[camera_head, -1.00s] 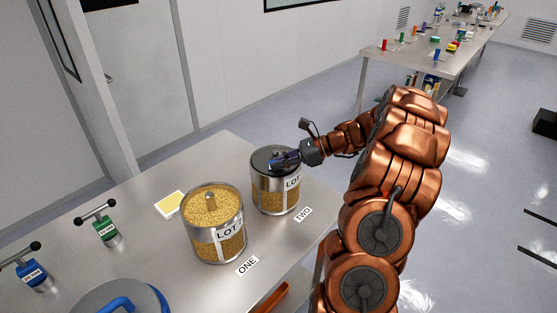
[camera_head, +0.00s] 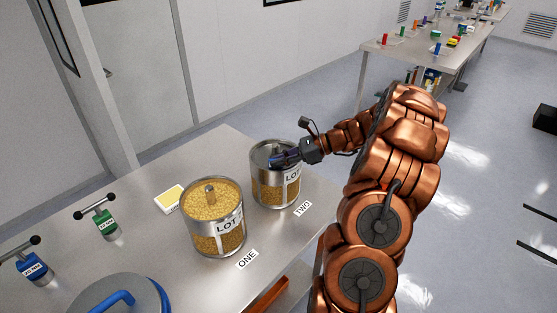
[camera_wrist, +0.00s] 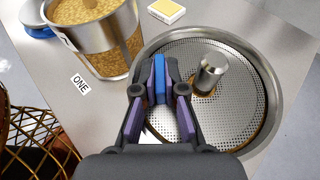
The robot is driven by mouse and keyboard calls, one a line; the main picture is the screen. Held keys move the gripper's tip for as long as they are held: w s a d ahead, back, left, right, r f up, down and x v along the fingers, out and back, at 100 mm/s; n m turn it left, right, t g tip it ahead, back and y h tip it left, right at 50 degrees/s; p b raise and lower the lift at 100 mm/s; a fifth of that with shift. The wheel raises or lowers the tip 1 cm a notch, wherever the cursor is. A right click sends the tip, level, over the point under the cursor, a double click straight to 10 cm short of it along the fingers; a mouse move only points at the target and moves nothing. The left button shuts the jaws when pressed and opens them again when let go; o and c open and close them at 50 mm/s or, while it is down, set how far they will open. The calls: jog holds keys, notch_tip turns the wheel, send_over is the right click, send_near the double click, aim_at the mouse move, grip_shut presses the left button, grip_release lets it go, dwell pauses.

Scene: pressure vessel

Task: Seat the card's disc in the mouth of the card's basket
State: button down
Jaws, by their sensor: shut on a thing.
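A grey perforated disc (camera_wrist: 190,108) lies within the mouth of the right basket (camera_head: 277,190), which stands by the TWO label and holds gold grains. The basket's metal post (camera_wrist: 211,70) stands up through the disc's centre hole, with a little gold showing around it. My gripper (camera_wrist: 160,82) is shut on a blue upright piece that appears to be the disc's grip, left of the post. It also shows over the basket in the head view (camera_head: 276,158). A dark gap shows along the disc's right edge. I cannot tell whether the disc rests fully.
A second grain-filled basket (camera_head: 217,235) with a post stands close left, by the ONE label (camera_head: 247,259). Green (camera_head: 107,224) and blue (camera_head: 36,268) T-handled tools and a blue-handled grey lid (camera_head: 118,297) are further left. The bench's right edge is near.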

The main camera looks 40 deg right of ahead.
jog(key=c, duration=1.2)
grip_release()
jog(key=v, duration=1.2)
